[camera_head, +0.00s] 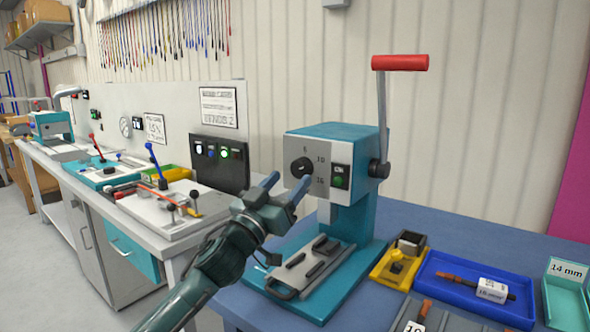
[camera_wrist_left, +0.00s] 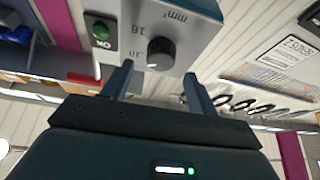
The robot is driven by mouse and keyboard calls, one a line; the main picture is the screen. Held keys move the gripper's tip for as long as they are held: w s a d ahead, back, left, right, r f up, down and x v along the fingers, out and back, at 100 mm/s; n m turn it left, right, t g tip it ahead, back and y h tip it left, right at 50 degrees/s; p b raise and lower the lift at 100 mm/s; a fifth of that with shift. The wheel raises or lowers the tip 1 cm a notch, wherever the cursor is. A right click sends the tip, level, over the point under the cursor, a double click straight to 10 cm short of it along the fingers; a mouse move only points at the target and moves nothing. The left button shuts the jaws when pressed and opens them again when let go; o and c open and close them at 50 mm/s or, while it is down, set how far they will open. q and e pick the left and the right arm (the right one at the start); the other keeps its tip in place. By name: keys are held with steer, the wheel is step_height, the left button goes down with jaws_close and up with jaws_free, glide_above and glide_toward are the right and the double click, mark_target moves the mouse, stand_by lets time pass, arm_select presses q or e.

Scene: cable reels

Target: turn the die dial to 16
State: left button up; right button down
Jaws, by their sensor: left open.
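The die dial (camera_head: 301,167) is a round black knob on the grey front of the teal press (camera_head: 340,135). The numbers 6, 10 and 16 are printed around it. I cannot tell for sure which number it points to. My left gripper (camera_head: 287,184) is open just in front of the dial, with its two blue-grey fingers apart. In the left wrist view, the dial (camera_wrist_left: 161,53) lies between and just beyond the open fingertips (camera_wrist_left: 158,72), with no clear contact. My right gripper is not in view.
A green ON button (camera_head: 339,182) sits right of the dial. The press lever with its red handle (camera_head: 400,62) rises at the right. A yellow tray (camera_head: 380,272) and a blue tray (camera_head: 440,261) lie right of the press. A bench with tools stands left.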

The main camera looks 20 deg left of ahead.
mark_target(297, 170)
arm_select(q)
steer(key=shift+x, duration=1.85)
steer(key=shift+c, duration=0.6)
steer(key=c, duration=0.9)
